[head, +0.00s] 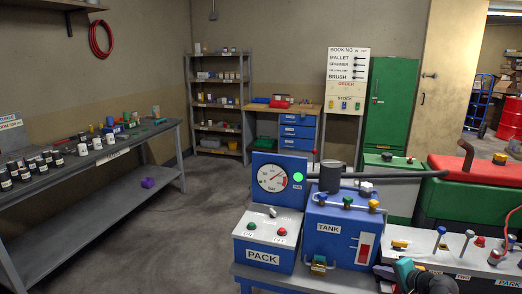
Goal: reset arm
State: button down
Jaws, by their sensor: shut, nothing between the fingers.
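My gripper (384,271) shows at the bottom edge of the head view, right of centre. It is dark with a teal part behind it, and the rest of my arm is cut off by the frame edge. It is shut and holds nothing. It is in front of the grey bench with the blue TANK unit (335,228) and just right of that unit's lower corner. I cannot tell whether it touches the bench.
The white-topped PACK box (266,240) and a gauge panel (272,178) stand left of the tank. A dark horizontal pipe (400,175) runs above. A red-and-green machine (470,190) is at right. The left workbench (90,160) holds bottles.

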jog(key=s+a+f+n+g+h, duration=0.1)
jog(key=s+a+f+n+g, duration=0.3)
jog(key=a+f, duration=0.5)
jog(key=s+a+f+n+g+h, duration=0.1)
jog(key=s+a+f+n+g, duration=0.3)
jog(key=a, duration=0.8)
jog(key=s+a+f+n+g+h, duration=0.1)
jog(key=s+a+f+n+g, duration=0.2)
jog(key=a+f+n, duration=0.55)
jog(key=s+f+m+g, duration=0.1)
jog(key=s+f+g, duration=0.1)
jog(key=s+f, duration=0.3)
jog(key=s+a+f+m+g, duration=0.1)
jog(key=s+f, duration=0.5)
jog(key=s, duration=0.6)
jog(key=s+a+f+m+g, duration=0.1)
jog(key=s+f+g, duration=0.2)
jog(key=s+f, duration=0.2)
jog(key=s, duration=0.3)
jog(key=shift+s+f, duration=0.4)
jog(key=shift+a, duration=0.1)
